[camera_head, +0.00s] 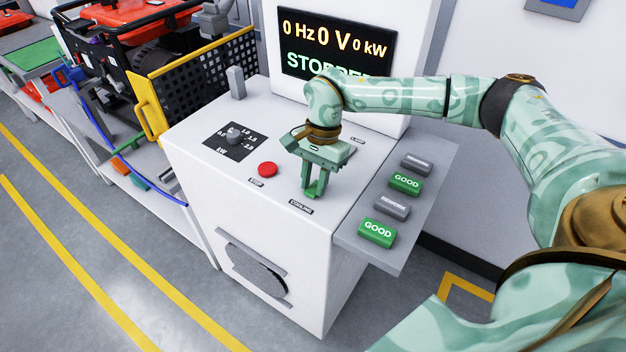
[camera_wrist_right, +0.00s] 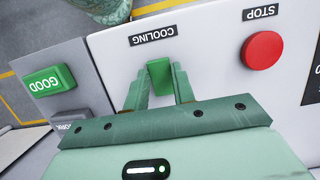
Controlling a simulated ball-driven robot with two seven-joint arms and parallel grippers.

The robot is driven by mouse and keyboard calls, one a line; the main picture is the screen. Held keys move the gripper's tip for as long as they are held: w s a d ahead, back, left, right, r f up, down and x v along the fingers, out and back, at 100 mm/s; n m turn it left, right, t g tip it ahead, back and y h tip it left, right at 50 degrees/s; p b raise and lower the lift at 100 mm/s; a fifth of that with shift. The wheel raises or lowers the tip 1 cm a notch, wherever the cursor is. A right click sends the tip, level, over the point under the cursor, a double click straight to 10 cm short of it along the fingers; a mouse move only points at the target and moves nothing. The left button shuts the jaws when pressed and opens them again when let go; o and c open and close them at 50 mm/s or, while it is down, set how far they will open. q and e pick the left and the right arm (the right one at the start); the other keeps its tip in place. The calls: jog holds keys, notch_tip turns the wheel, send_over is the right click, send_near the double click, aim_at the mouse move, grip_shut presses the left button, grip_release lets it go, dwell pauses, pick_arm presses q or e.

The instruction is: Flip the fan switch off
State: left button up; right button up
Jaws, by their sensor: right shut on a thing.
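The fan switch (camera_wrist_right: 159,71) is a small green block beside the COOLING label on the white console top (camera_head: 345,198). In the head view it is mostly hidden behind my fingers. My right gripper (camera_head: 316,187) points down at the console near its front edge. In the right wrist view its two fingers (camera_wrist_right: 160,86) stand on either side of the switch, shut on it. Whether the switch is tilted on or off cannot be told. My left gripper is not in view.
A red STOP button (camera_head: 267,169) and a kW dial (camera_head: 233,136) lie left of my gripper. A side shelf with green GOOD blocks (camera_head: 378,232) is to the right. The display (camera_head: 335,45) reads STOPPED, partly covered by my arm. A round fan grille (camera_head: 256,271) is on the console front.

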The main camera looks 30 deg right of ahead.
jog(key=o, duration=1)
jog(key=shift+r, duration=0.15)
jog(key=p+v, duration=0.3)
jog(key=v, duration=1.3)
jog(key=shift+r, duration=0.1)
jog(key=shift+s, duration=0.1)
